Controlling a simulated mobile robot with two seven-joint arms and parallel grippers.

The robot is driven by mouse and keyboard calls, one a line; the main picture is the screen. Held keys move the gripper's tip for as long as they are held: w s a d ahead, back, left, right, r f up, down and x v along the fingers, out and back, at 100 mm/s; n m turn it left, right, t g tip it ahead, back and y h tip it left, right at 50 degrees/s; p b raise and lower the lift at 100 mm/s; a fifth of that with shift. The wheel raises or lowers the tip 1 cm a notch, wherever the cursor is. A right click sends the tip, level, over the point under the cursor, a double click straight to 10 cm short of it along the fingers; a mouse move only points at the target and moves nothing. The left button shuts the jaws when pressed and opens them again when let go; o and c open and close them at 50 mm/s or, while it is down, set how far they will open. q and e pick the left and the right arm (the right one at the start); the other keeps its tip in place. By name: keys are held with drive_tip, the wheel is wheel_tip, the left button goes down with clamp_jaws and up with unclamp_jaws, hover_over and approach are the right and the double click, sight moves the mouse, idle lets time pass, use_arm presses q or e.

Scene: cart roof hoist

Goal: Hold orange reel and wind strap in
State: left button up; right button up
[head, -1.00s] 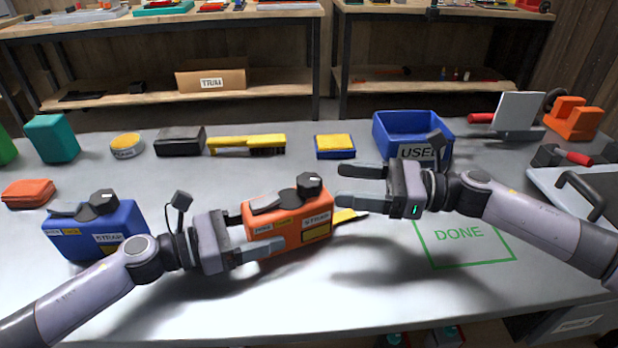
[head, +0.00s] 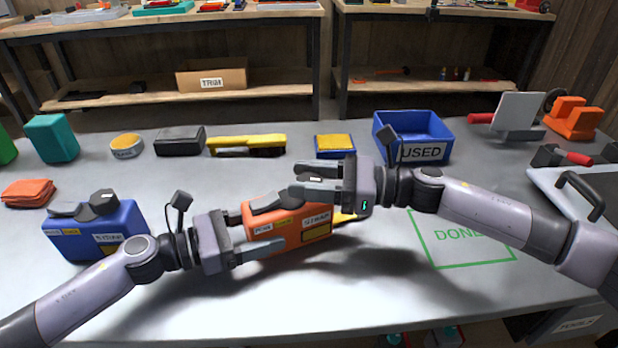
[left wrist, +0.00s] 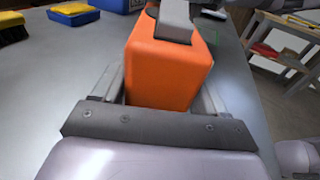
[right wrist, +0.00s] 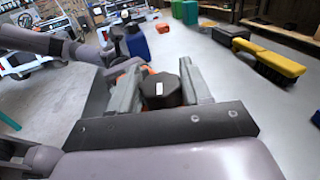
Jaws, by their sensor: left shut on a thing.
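The orange reel (head: 288,232) stands upright on the bench, with labels on its front and a grey crank arm on top. My left gripper (head: 268,238) is shut on its body; the left wrist view shows the orange reel (left wrist: 165,75) between the fingers. My right gripper (head: 303,182) is at the crank's dark knob (right wrist: 160,92), with one finger on each side. Its fingers look apart, and I cannot tell whether they touch the knob. A short piece of yellow strap (head: 345,217) shows at the reel's right, partly behind my right gripper.
A blue reel (head: 75,243) stands at the left. A blue USED bin (head: 440,133), a yellow brush (head: 247,142) and a blue-and-yellow block (head: 334,146) are at the back. The green DONE outline (head: 465,265) at the right is empty.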

drive_tip(key=shift+s+a+f+m+t, duration=0.15)
drive_tip(key=shift+m+t, duration=0.25)
drive_tip(key=shift+t, duration=0.2)
drive_tip(key=m+t+h, duration=0.1)
drive_tip(key=t, duration=0.1)
drive_tip(key=shift+m+t, duration=0.3)
drive_tip(key=shift+m, duration=0.1)
drive_tip(key=m+t+h, duration=0.6)
drive_tip(key=t, duration=0.1)
drive_tip(key=shift+h, duration=0.3)
drive_tip(key=m+t+h, duration=0.1)
drive_tip(key=m+h, duration=0.1)
drive_tip(key=h, duration=0.1)
drive_tip(key=m+t+h, duration=0.1)
drive_tip(key=m+h, duration=0.1)
drive_tip(key=h, duration=0.1)
drive_tip(key=shift+a+t, duration=0.1)
drive_tip(key=shift+t, duration=0.3)
drive_tip(key=shift+m+h, duration=1.1)
drive_tip(key=shift+h, duration=0.55)
drive_tip(key=shift+m+h, duration=1.1)
drive_tip(key=shift+h, duration=0.55)
drive_tip(key=shift+d+h, duration=0.2)
drive_tip(key=shift+h, duration=0.1)
drive_tip(key=o, duration=1)
